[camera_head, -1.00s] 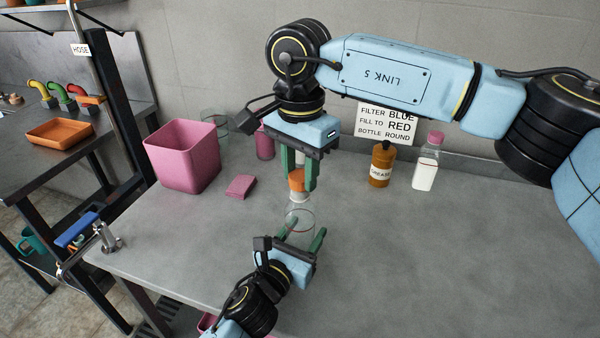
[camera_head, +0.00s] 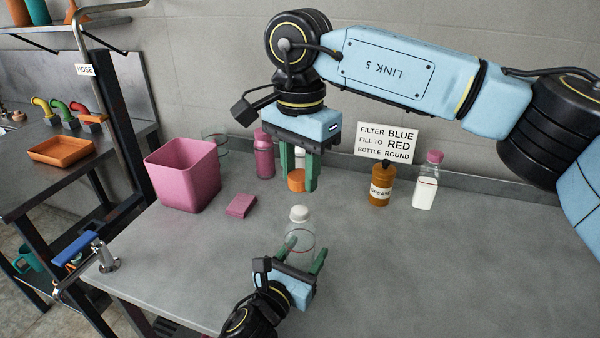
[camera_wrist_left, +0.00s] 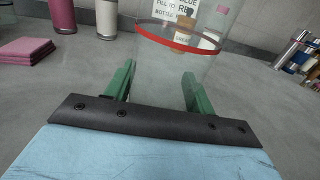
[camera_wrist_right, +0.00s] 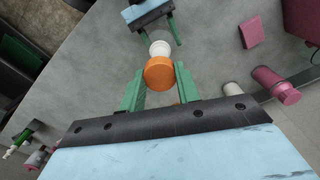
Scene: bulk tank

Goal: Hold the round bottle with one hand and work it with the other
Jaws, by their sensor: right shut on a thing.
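The round bottle (camera_head: 301,238) is clear with a red ring and a white neck piece (camera_head: 299,214). It stands upright on the grey worktop. My right gripper (camera_head: 300,186) points down above the bottle, shut on an orange cap (camera_head: 297,180). The cap is clear of the white neck, with a gap between them. The right wrist view shows the cap (camera_wrist_right: 159,73) between the fingertips.
A brown grease bottle (camera_head: 381,186), a pink-capped bottle (camera_head: 426,184) and a sign (camera_head: 387,142) are at the back right.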

